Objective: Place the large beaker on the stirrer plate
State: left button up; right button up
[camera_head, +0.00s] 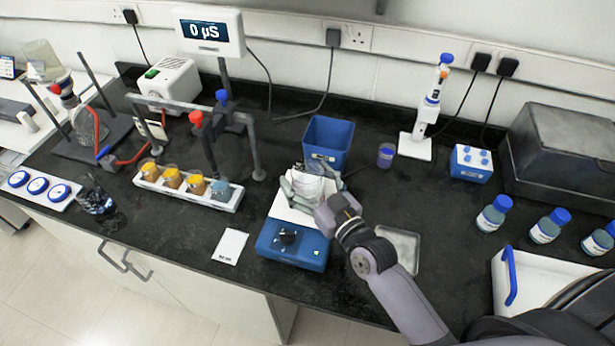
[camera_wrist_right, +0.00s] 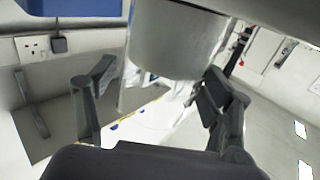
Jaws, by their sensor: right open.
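The large beaker (camera_head: 309,182), clear and whitish, is upright over the white top of the blue stirrer plate (camera_head: 291,243) in the head view. I cannot tell for certain whether its base touches the top. My right gripper (camera_head: 303,193) comes in from the lower right, its fingers spread around the beaker. In the right wrist view the beaker (camera_wrist_right: 175,42) fills the upper middle, and the open fingers of my right gripper (camera_wrist_right: 155,85) stand to either side of it. The fingers hide part of the beaker in the head view. My left gripper is not in view.
A blue bin (camera_head: 327,141) stands just behind the stirrer. A rack of small beakers (camera_head: 187,193) is to the left, with a white card (camera_head: 230,246) in front. A shallow tray (camera_head: 402,250) lies to the right. Blue-capped bottles (camera_head: 494,214) stand further right.

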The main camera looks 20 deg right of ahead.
jog(key=shift+r, duration=0.25)
jog(key=b+v, duration=0.3)
jog(key=v, duration=0.9)
jog(key=shift+f, duration=0.1)
